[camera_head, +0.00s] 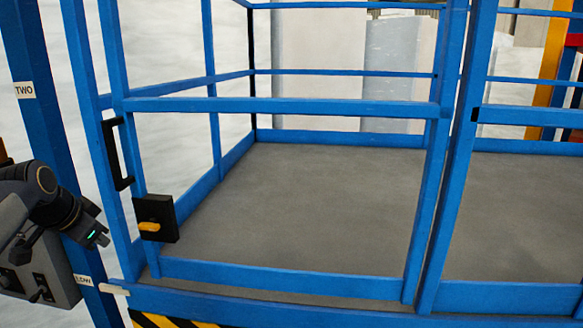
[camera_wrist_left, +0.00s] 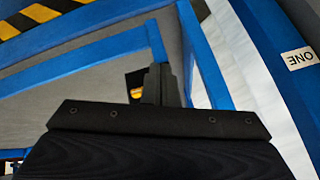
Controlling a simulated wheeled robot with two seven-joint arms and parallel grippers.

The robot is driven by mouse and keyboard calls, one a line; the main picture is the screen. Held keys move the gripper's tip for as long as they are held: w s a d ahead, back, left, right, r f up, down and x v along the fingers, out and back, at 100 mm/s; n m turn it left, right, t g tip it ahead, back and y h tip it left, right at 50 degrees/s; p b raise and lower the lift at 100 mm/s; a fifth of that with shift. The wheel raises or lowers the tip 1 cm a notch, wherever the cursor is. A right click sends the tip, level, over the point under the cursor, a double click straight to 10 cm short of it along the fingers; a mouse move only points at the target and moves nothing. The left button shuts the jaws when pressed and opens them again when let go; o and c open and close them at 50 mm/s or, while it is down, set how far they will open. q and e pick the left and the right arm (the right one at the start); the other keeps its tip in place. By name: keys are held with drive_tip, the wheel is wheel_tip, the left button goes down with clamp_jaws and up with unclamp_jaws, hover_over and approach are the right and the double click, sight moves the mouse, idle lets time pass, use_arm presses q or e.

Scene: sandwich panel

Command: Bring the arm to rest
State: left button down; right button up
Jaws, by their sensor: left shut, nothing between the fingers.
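My left arm comes in from the left edge in the head view. My left gripper (camera_head: 101,237) is at the lower left, beside the blue post and left of the gate's black latch box. It is shut and empty. In the left wrist view the gripper (camera_wrist_left: 160,75) shows as dark fingers together, with blue rails behind them. The black latch box (camera_head: 168,219) with a yellow knob (camera_head: 150,227) sits low on the gate frame, apart from the gripper. The yellow knob shows partly behind the fingers in the wrist view (camera_wrist_left: 136,92). My right gripper is not in view.
A blue railed cage with a gate (camera_head: 290,106) and a grey floor (camera_head: 310,205) fills the middle. A black handle (camera_head: 117,155) is on the gate's left side. A grey control box (camera_head: 40,275) is at the lower left, close to my arm.

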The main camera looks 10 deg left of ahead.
use_arm(q)
drive_tip(key=s+d+f+n+h, duration=0.1)
drive_tip(key=s+d+f+n, duration=0.1)
drive_tip(key=s+d+f, duration=0.3)
drive_tip(key=s+d+f+n+g+h, duration=0.1)
drive_tip(key=s+d+f+h, duration=0.1)
drive_tip(key=s+d+f, duration=0.4)
drive_tip(key=s+d+f+n+h, duration=0.1)
drive_tip(key=s+d+f, duration=0.4)
drive_tip(key=s+d, duration=0.6)
drive_tip(key=d+n, duration=0.1)
drive_tip(key=d, duration=0.3)
drive_tip(key=shift+s+d+f+n+h, duration=0.15)
drive_tip(key=shift+s+f+n+h, duration=0.15)
drive_tip(key=shift+h, duration=0.1)
